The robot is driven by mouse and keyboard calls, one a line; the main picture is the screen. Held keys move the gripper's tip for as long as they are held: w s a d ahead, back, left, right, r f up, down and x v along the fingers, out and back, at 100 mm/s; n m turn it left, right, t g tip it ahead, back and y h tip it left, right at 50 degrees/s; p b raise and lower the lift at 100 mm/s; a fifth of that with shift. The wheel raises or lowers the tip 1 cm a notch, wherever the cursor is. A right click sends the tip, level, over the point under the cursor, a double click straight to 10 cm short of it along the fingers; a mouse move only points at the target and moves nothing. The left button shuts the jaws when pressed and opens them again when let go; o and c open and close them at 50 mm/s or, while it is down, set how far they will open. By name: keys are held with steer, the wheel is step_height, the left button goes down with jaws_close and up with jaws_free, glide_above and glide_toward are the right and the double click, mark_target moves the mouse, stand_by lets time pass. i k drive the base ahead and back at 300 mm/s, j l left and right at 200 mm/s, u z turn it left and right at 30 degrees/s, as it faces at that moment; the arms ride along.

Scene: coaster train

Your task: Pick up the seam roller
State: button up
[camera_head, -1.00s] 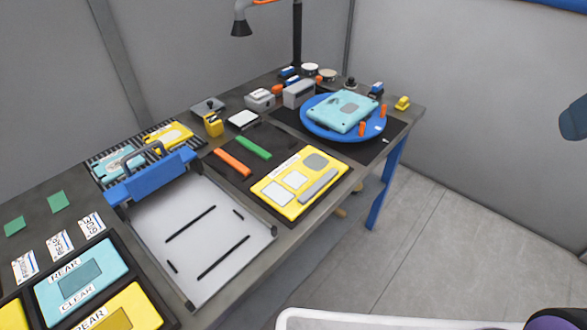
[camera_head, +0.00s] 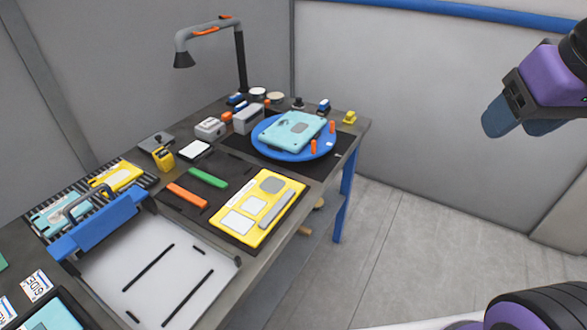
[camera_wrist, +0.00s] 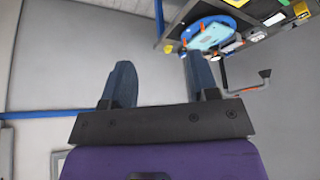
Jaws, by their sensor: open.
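I cannot pick out the seam roller for certain among the small tools at the back of the workbench. Candidates there include a blue-topped tool (camera_head: 324,106), a small black knobbed item (camera_head: 298,102) and a small yellow item (camera_head: 349,118) near the far right corner. My gripper (camera_head: 520,122) is high at the right, well away from the bench, with blue fingers on a purple body. In the wrist view its fingers (camera_wrist: 160,75) are spread apart with nothing between them.
A blue turntable (camera_head: 262,143) carries a light-blue panel and orange pegs. A yellow panel (camera_head: 268,228), a green bar (camera_head: 208,178) and an orange bar (camera_head: 187,196) lie in front. A lamp (camera_head: 241,60) stands behind. Open floor (camera_head: 400,220) lies right of the bench.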

mark_target(325, 108)
steer(key=i+l+u, duration=0.2)
steer(key=u, duration=0.4)
steer(key=i+l+u, duration=0.1)
steer(key=l, duration=0.2)
steer(key=i+l+u, duration=0.15)
steer(key=l, duration=0.2)
steer(key=i+l+u, duration=0.1)
steer(key=l, duration=0.2)
steer(key=i+l+u, duration=0.1)
steer(key=l, duration=0.25)
steer(key=i+l+u, duration=0.15)
steer(key=l, duration=0.2)
steer(key=i+l, duration=0.1)
steer(key=l, duration=0.3)
steer(key=i+l, duration=0.1)
steer(key=l, duration=0.3)
steer(key=i+l, duration=0.15)
steer(key=l, duration=0.25)
steer(key=i+l, duration=0.1)
steer(key=l, duration=0.3)
